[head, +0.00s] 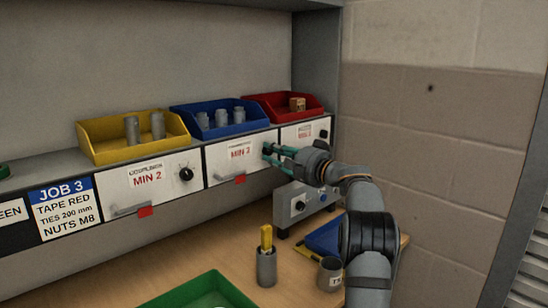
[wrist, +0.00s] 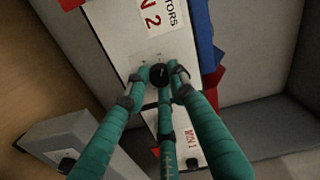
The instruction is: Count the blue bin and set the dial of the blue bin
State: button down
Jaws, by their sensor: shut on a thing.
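The blue bin (head: 180,112) stands on the shelf between two other bins, with three grey cylinders (head: 221,118) visible in it. Below it is a white drawer-like panel (head: 222,170) with a red-lettered label; in the wrist view the label (wrist: 149,18) ends in "2". The dial (wrist: 159,75) is a small dark round knob on that panel, between my fingertips.
A yellow bin (head: 97,148) with two cylinders stands left, and a red bin (head: 258,100) with a small box stands right. A grey box with knobs (head: 292,211), a cup with a yellow item (head: 266,267) and a green tray (head: 165,297) are on the bench below.

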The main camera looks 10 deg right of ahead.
jog(key=m, duration=0.4)
jog(key=shift+a+f+m, duration=0.1)
jog(key=shift+f+m, duration=0.15)
jog(key=shift+m, duration=0.05)
jog(key=m, duration=0.3)
jog(key=shift+r+m+p, duration=0.1)
jog(key=shift+m+p, duration=0.25)
jog(key=shift+m, duration=0.05)
jog(key=m+p, duration=0.1)
jog(key=m, duration=0.3)
jog(key=shift+r+p, duration=0.1)
jog(key=shift+p, duration=0.25)
jog(key=shift+r+m+p, duration=0.1)
jog(key=shift+m+p, duration=0.8)
jog(key=shift+m, duration=1.2)
jog(key=shift+r, duration=0.1)
jog(key=c, duration=1.5)
grip_release()
jog(key=shift+o, duration=0.2)
